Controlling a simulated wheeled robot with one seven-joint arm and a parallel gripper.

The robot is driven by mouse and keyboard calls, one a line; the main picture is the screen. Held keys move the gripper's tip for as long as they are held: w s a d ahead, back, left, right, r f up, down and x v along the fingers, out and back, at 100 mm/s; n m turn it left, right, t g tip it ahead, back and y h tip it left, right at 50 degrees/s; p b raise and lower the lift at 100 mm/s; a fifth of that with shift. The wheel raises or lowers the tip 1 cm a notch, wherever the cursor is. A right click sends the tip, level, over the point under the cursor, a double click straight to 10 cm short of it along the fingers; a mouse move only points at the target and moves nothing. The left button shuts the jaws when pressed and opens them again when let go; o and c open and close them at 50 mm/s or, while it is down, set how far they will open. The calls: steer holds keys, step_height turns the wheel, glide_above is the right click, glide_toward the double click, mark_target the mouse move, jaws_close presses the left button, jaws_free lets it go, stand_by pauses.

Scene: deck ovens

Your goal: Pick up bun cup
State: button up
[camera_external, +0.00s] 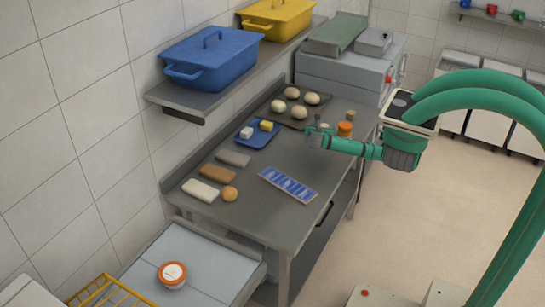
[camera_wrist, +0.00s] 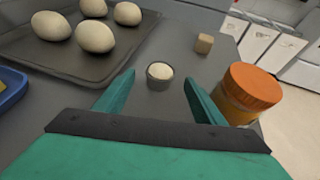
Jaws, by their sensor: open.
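The bun cup, a small dark cup with a pale round bun in it (camera_wrist: 160,73), stands upright on the grey counter in the wrist view. In the external view a pale bit of it (camera_external: 325,126) shows beside my gripper, mostly hidden. My gripper (camera_external: 316,130) is open and empty, low over the counter. In the wrist view its two green fingers (camera_wrist: 158,88) point toward the cup, which lies between the lines of the fingers, near their tips. No contact with the cup shows.
An orange-lidded jar (camera_wrist: 252,88) stands close beside the right finger. A brown cube (camera_wrist: 203,43) sits beyond the cup to the right. A dark tray (camera_wrist: 75,60) with several dough balls lies to the left. A blue tray (camera_external: 250,140) and bread pieces lie farther along the counter.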

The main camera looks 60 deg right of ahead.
mark_target(324, 126)
steer(key=shift+r+x, duration=0.2)
steer(key=shift+x, duration=2.6)
steer(key=c, duration=1.1)
